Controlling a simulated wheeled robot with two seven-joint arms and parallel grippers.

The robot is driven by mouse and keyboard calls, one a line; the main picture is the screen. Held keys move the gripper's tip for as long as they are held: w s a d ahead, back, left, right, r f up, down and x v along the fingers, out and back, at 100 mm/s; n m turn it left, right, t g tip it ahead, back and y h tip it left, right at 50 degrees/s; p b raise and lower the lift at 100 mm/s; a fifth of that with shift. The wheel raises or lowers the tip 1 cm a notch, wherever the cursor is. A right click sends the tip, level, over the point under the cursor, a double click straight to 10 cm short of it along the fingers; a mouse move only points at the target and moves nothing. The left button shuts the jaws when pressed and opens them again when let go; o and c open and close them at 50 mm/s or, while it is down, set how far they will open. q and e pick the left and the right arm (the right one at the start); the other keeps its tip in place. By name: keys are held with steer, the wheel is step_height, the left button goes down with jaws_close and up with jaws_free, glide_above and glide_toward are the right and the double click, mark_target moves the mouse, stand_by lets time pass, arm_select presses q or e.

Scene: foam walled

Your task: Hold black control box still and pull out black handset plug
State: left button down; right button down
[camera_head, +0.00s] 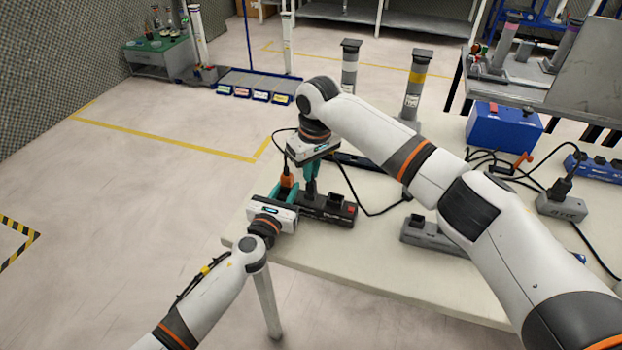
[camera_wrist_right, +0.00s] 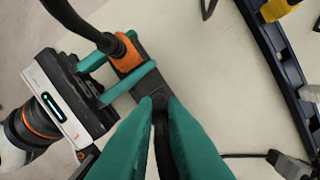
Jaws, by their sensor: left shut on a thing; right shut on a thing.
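My left gripper (camera_head: 286,190) is shut on the box's left end, beside an orange plug (camera_head: 287,181). The left gripper's teal fingers also straddle the box in the right wrist view (camera_wrist_right: 123,82). My right gripper (camera_head: 311,175) comes from above and is shut on the black handset plug (camera_head: 311,187). In the right wrist view a dark part of the plug (camera_wrist_right: 162,140) shows between the fingers. Whether the plug is still seated is hidden.
A grey power strip (camera_head: 430,235) lies right of the box on the white table (camera_head: 370,262). A black cable (camera_head: 360,200) loops between them. A blue box (camera_head: 503,128), more cables and a grey adapter (camera_head: 562,207) stand farther right. The table's front middle is bare.

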step_height(320, 180, up, 10)
steer(key=shift+r, duration=0.1)
arm_select(q)
steer(key=c, duration=1)
jaws_free()
